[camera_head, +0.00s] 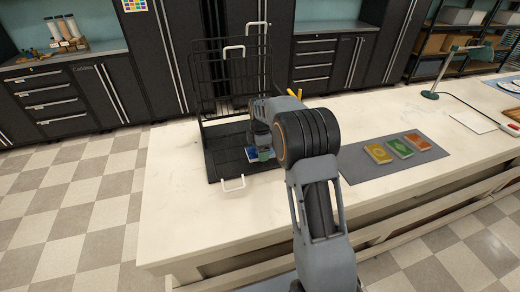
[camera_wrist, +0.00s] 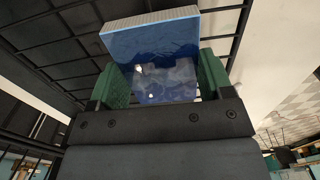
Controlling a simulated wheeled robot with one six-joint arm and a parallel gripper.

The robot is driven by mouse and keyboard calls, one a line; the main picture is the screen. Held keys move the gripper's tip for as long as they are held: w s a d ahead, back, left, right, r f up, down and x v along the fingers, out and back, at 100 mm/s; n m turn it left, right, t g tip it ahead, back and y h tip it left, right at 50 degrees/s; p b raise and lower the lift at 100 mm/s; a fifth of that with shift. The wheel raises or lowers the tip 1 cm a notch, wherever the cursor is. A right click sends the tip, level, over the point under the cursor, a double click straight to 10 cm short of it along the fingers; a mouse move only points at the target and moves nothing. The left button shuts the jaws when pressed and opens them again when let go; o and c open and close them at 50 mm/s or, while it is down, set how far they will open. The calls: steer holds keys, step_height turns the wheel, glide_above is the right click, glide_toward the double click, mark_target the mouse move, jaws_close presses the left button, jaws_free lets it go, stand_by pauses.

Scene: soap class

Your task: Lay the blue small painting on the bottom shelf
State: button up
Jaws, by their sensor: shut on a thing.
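The small blue painting (camera_wrist: 160,45) is between the green finger pads of my gripper (camera_wrist: 160,85) in the wrist view, and the gripper is shut on it. In the head view the blue painting (camera_head: 253,156) shows at the end of my arm, partly hidden by my gripper (camera_head: 262,150). The black wire shelf rack (camera_head: 220,75) stands on the white table. Its bottom shelf (camera_head: 225,160) is a dark grid low near the tabletop, and the painting is over its right part. I cannot tell whether the painting touches the shelf.
A grey mat (camera_head: 360,165) to the right holds a yellow book-like item (camera_head: 378,153), a green one (camera_head: 400,148) and an orange one (camera_head: 418,141). A green desk lamp (camera_head: 440,80) stands farther right. The white tabletop (camera_head: 175,200) is clear at the front left.

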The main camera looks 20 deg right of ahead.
steer(key=o, duration=0.9)
steer(key=shift+f, duration=0.1)
step_height(320, 180, up, 12)
steer(key=s+a+r+m+t, duration=0.1)
steer(key=s+r+m, duration=0.3)
steer(key=s, duration=0.2)
steer(key=s+a+f+m+t, duration=0.1)
steer(key=s+f+m, duration=0.1)
steer(key=s+m, duration=0.5)
steer(key=s+a+f+m+t, duration=0.1)
steer(key=s+m, duration=0.6)
steer(key=s, duration=0.7)
steer(key=shift+s+f+t, duration=0.35)
steer(key=shift+f+t, duration=0.35)
steer(key=shift+f, duration=0.15)
